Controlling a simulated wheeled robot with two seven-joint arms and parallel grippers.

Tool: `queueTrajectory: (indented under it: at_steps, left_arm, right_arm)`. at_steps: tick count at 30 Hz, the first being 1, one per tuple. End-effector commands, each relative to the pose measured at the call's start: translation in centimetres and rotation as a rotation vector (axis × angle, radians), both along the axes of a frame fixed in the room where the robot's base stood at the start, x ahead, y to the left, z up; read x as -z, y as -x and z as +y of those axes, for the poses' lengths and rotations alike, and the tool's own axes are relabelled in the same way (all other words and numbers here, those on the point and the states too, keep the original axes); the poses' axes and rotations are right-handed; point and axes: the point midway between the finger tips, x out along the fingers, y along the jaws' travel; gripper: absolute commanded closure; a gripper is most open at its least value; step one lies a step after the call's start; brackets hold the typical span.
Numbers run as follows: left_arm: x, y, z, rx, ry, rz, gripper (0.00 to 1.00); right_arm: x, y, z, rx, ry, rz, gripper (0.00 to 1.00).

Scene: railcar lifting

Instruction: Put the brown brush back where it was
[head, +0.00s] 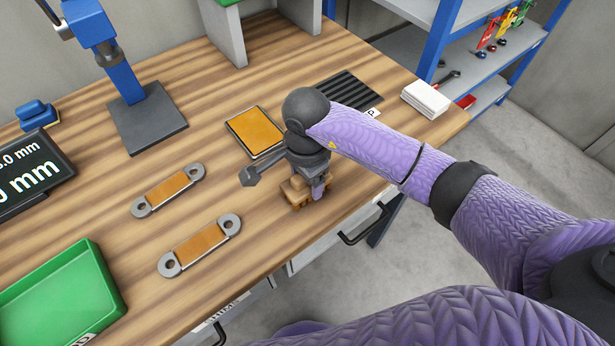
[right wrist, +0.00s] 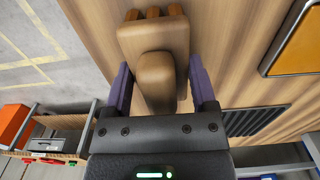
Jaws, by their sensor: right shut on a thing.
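The brown brush (head: 297,190) is at the right front edge of the wooden bench, largely covered by my right gripper (head: 318,187) in the head view. In the right wrist view the brush (right wrist: 156,45) shows its tan block and raised handle between the two purple fingers of my right gripper (right wrist: 160,88). The gripper is shut on the handle. The brush is on or just above the bench top; I cannot tell which. My left gripper is not in view.
A framed orange pad (head: 254,131) lies behind the brush, and a black ridged mat (head: 352,91) beyond it. Two metal links (head: 168,190) (head: 200,245) and a green tray (head: 60,300) lie left. White blocks (head: 426,98) sit at the right edge.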

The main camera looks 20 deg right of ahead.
Motion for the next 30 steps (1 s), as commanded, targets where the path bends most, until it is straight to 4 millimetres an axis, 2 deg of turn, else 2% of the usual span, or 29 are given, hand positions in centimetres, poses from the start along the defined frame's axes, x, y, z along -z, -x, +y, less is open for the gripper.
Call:
queueTrajectory:
  at_steps: [9, 10, 13, 19, 22, 30]
  left_arm:
    - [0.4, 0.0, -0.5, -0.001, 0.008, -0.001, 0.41]
    - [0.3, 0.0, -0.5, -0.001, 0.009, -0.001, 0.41]
    - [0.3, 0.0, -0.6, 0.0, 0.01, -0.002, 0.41]
    - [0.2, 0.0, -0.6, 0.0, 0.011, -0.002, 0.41]
    - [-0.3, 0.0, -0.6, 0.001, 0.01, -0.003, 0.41]
    - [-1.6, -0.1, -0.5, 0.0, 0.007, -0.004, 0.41]
  right_arm:
    - [0.5, -0.1, 0.0, 0.001, -0.001, -0.003, 0.82]
    - [0.4, -0.1, 0.0, 0.001, -0.001, -0.003, 0.23]
    - [0.3, -0.1, 0.0, 0.001, -0.001, -0.003, 0.02]
    - [0.3, 0.0, 0.0, 0.001, -0.002, -0.002, 0.0]
    - [-0.6, -0.1, 0.0, 0.0, -0.001, -0.003, 0.0]
    - [-7.9, -0.1, 0.0, 0.0, 0.0, -0.008, 0.0]
